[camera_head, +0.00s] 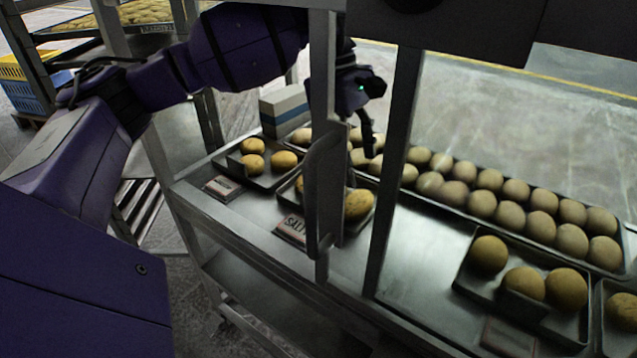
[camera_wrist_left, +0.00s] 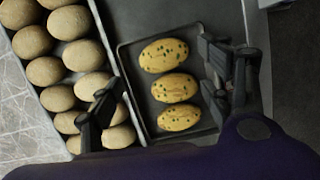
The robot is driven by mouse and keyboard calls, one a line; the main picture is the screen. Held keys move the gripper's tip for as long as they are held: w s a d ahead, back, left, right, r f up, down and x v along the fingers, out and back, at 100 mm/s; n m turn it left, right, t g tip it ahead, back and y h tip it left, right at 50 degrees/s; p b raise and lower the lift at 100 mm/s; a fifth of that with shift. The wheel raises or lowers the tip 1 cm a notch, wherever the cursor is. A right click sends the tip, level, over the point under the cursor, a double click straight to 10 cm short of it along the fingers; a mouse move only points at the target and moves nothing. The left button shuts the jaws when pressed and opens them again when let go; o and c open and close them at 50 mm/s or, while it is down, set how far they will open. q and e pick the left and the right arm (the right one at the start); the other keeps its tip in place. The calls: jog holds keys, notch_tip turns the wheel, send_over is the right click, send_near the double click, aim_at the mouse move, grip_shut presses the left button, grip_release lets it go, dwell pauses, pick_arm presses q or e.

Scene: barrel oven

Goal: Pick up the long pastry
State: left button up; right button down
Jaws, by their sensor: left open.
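Three oval, golden long pastries with dark specks lie in a row in a small dark tray (camera_wrist_left: 134,62). In the left wrist view they are the top pastry (camera_wrist_left: 163,55), the middle pastry (camera_wrist_left: 174,88) and the bottom pastry (camera_wrist_left: 179,118). In the head view one long pastry (camera_head: 358,204) shows behind a metal post, which partly hides the others. My left gripper (camera_head: 368,132) hangs above the cart, just behind that tray. In the wrist view its open, empty fingers (camera_wrist_left: 163,88) stand on either side of the pastries. My right gripper is not seen.
A long tray of plain round buns (camera_head: 481,204) runs along the cart's far side. Small trays of round pastries stand left (camera_head: 253,162) and right (camera_head: 525,282). Upright metal posts (camera_head: 322,150) rise close to my left gripper. A box (camera_head: 285,108) stands at the cart's left end.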

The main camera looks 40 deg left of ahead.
pick_arm(q)
jog(key=shift+w+r, duration=0.1)
jog(key=shift+w, duration=0.2)
jog(key=shift+b+x, duration=0.65)
jog(key=shift+x, duration=0.85)
jog(key=b+x, duration=0.2)
jog(key=x, duration=0.2)
jog(key=shift+s+f, duration=0.1)
jog(key=shift+f, duration=0.2)
jog(key=shift+r, duration=0.1)
jog(key=shift+c, duration=0.3)
jog(key=c, duration=1)
